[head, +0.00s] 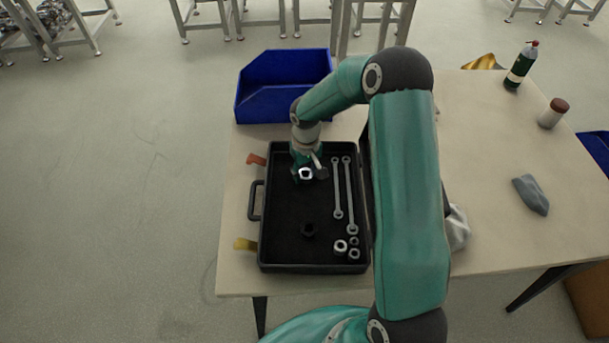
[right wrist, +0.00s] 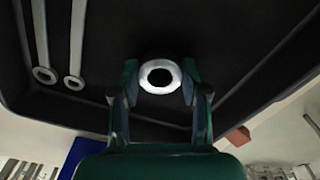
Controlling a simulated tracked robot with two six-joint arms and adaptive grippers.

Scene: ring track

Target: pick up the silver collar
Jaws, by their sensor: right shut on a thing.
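The silver collar (head: 306,174) is a bright ring with a dark hole, over the upper left part of the black tool case (head: 283,268). My right gripper (head: 308,172) reaches down into the case from above and is shut on the collar. In the right wrist view the collar (right wrist: 160,76) sits between the two green-and-dark fingertips of the gripper (right wrist: 160,88). I cannot tell whether the collar touches the case floor. My left gripper is not in view.
A dark nut (head: 308,230) lies lower in the case. A blue bin (head: 262,88) stands behind. A bottle (head: 521,66), a jar (head: 552,113) and a grey object (head: 531,194) stand or lie on the table's right.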

